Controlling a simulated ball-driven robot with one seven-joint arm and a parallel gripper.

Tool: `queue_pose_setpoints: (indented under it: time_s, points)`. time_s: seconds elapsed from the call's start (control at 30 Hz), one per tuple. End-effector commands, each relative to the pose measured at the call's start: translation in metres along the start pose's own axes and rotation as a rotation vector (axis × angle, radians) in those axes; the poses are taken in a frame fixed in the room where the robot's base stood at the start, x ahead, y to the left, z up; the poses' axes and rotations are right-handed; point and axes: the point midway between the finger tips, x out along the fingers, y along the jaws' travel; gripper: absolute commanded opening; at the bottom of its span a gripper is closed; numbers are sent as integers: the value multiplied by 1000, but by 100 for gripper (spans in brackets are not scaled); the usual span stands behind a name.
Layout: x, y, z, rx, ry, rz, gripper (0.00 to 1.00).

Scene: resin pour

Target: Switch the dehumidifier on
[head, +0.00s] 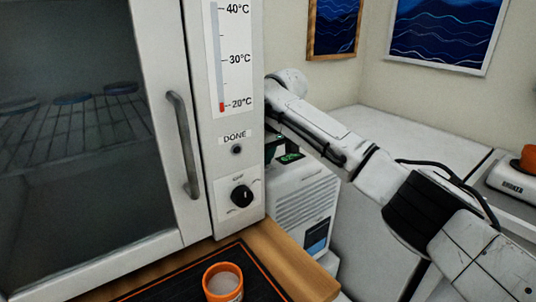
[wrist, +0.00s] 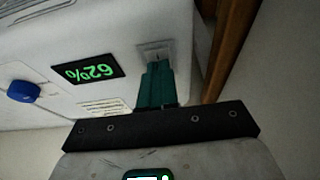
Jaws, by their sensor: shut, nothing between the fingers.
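The dehumidifier (head: 308,203) is a white box with a slatted front, standing behind and to the right of the oven cabinet in the head view. In the wrist view its white top (wrist: 112,28) carries a lit green display (wrist: 88,70) reading 62%, a blue knob (wrist: 23,91) and a small pale switch (wrist: 155,50). My gripper (wrist: 157,68) is shut and empty, its teal fingertips at the switch, overlapping its lower part. I cannot tell whether they touch it. The fingers hide part of the switch. In the head view the oven cabinet hides part of my gripper.
The oven cabinet (head: 200,150) with a thermometer strip and dial stands close left of my arm. An orange cup (head: 222,282) stands on a black mat on the wooden table. A brown edge (wrist: 232,45) runs beside the dehumidifier in the wrist view. A white counter lies behind my arm.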

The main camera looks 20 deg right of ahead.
Motion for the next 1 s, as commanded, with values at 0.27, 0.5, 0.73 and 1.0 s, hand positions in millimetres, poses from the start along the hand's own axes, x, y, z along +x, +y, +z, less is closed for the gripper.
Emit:
queue_pose_setpoints:
  time_s: [0.27, 0.5, 0.73, 1.0]
  points:
    - [-1, 0, -5, 1, 0, 1, 0]
    - [0, 0, -5, 0, 0, 1, 0]
    - [-18, 0, -6, -1, 2, 0, 0]
    - [-69, 0, -6, 0, 3, 1, 0]
